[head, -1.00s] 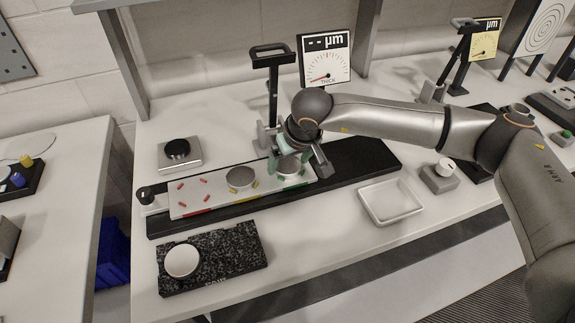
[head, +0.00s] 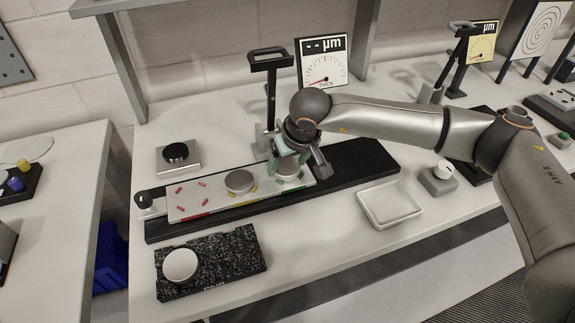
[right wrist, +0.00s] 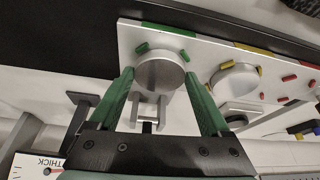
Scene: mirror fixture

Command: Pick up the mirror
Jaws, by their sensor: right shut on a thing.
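A round grey mirror disc (head: 289,174) sits at the green-marked end of the white board (head: 215,201); it also shows in the right wrist view (right wrist: 159,74). My right gripper (head: 288,166) reaches down over it from above. In the right wrist view its green fingers (right wrist: 159,84) stand on either side of the disc, and it is shut on that disc. The disc still looks level with the board, among green pegs. A second disc (head: 239,181) sits between yellow pegs beside it. A third, paler disc (head: 181,265) lies on the speckled dark plate (head: 231,263). My left gripper is out of view.
The board lies on a long black rail (head: 362,165). A gauge marked THICK (head: 322,63) and a black upright stand (head: 271,85) rise just behind. An empty white tray (head: 389,203) is at the right front. A small scale (head: 178,157) stands at the left back.

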